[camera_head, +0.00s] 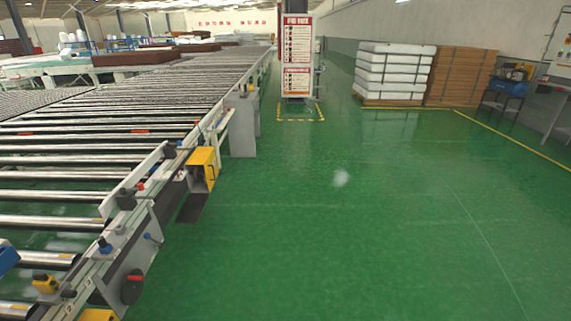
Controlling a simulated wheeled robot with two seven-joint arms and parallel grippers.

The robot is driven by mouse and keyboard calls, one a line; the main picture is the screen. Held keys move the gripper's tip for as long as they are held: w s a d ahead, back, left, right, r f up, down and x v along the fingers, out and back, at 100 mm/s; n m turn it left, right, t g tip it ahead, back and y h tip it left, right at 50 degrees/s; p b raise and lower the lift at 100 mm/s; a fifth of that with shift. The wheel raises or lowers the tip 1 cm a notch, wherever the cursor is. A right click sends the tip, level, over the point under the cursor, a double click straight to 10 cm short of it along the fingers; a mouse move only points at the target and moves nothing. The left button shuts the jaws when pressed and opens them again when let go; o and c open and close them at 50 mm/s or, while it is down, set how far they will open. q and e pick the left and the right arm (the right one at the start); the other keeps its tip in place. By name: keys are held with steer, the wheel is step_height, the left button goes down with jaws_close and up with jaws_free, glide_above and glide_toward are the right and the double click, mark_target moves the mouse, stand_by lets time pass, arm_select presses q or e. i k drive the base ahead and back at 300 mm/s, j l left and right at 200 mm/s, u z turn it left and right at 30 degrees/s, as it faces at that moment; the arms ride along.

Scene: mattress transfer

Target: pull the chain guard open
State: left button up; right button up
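No part is plainly recognisable as the chain guard. A yellow box-shaped cover (204,164) sits on the near side of the roller conveyor (128,196), above a dark plate near the floor. I cannot tell whether it is the guard. A grey side panel (125,275) with a dark round knob (132,287) is on the conveyor's near end at the lower left. Neither of my grippers is in view.
The green floor (330,235) right of the conveyor is open. A signboard on a pillar (297,55) stands ahead. Stacked white mattresses (392,72) and a brown stack (458,77) stand at the back right, left of a blue machine (508,87).

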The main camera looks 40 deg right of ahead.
mark_target(206, 156)
steer(key=z, duration=0.55)
steer(key=i+l+z, duration=0.4)
steer(key=i+z, duration=0.2)
steer(key=i, duration=0.15)
steer(key=i+l+z, duration=0.1)
steer(key=i+z, duration=0.15)
steer(key=i, duration=0.2)
steer(key=i+l, duration=0.1)
steer(key=i, duration=0.6)
steer(key=i+l, duration=0.1)
steer(key=i, duration=0.65)
steer(key=i+l, duration=0.1)
steer(key=i, duration=0.6)
